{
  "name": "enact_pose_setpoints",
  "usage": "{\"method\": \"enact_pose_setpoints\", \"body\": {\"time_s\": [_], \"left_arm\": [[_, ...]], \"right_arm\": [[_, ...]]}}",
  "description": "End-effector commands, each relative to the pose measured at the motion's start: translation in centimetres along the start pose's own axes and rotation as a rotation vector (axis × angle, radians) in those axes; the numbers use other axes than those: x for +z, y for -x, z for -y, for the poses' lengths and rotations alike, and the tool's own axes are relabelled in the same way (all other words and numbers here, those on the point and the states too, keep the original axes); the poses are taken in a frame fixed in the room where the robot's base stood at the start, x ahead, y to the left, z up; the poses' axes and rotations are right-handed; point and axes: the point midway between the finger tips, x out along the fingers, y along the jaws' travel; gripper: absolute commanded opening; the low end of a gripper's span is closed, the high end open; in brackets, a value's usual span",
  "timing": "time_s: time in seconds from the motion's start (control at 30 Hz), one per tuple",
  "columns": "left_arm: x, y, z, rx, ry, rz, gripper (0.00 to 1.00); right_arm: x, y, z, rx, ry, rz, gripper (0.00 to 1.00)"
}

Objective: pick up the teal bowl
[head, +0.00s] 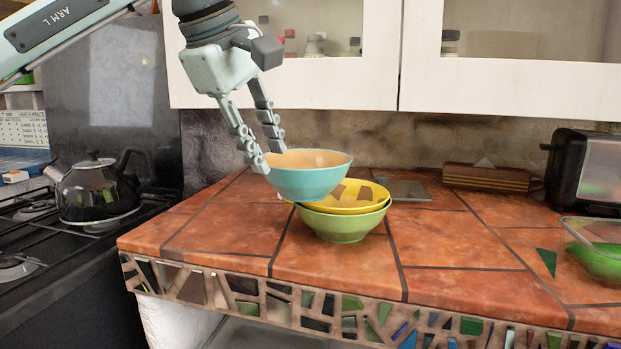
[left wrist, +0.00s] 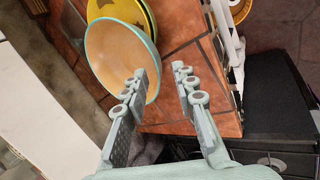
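The teal bowl (head: 310,184), pale orange inside, sits uppermost over a yellow bowl (head: 350,199) and a green bowl (head: 345,227). It is offset to the left of them; whether it rests on the yellow bowl is hard to tell. My left gripper (head: 271,155) points down at its left rim. In the left wrist view the gripper (left wrist: 160,88) has its fingers apart, one over the inside of the teal bowl (left wrist: 112,60) and one beyond its rim. No firm contact shows. My right gripper is not in view.
The tiled counter (head: 220,238) is clear left of the bowls. A kettle (head: 90,190) stands on the stove at left. A toaster (head: 585,172), a wooden box (head: 487,177) and a clear container with green contents (head: 598,255) are at right. Cabinets (head: 510,85) hang above.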

Motion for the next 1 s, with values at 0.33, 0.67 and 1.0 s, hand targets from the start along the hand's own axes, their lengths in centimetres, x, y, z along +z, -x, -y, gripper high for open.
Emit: {"method": "enact_pose_setpoints", "body": {"time_s": [0.33, 0.67, 1.0], "left_arm": [[0.0, -3.8, -0.6, -0.004, -0.001, 0.002, 0.28], [-0.1, -6.5, -0.7, 0.0, -0.001, 0.001, 0.28], [-0.1, -6.4, -0.7, 0.0, -0.001, 0.001, 0.0]], "right_arm": [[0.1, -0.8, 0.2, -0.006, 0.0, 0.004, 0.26], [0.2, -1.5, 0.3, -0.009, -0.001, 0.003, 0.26], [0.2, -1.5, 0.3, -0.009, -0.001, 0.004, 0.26]]}}
